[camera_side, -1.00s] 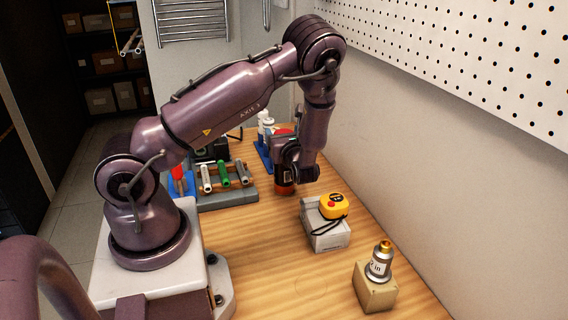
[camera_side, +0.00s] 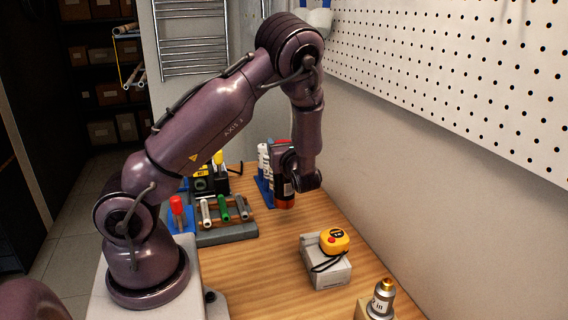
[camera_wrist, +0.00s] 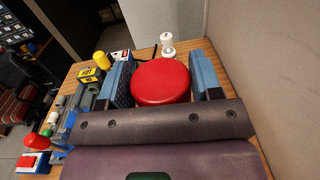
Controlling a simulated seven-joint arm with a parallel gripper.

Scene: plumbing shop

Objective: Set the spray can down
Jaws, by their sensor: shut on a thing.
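The spray can shows in the wrist view as a round red top (camera_wrist: 160,82) between two blue finger pads. In the side view its red-orange lower end (camera_side: 284,201) shows beneath my gripper (camera_side: 287,178), over the far part of the wooden bench (camera_side: 270,235). My gripper (camera_wrist: 163,84) is shut on the can, one pad on each side. The can looks upright. Most of its body is hidden by the gripper, and I cannot tell whether its base touches the bench.
White bottles (camera_side: 264,158) stand on a blue holder behind the can. A rack of tubes (camera_side: 224,208) is on the left, near a red-topped item (camera_side: 177,205). Bare bench lies between rack and box.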

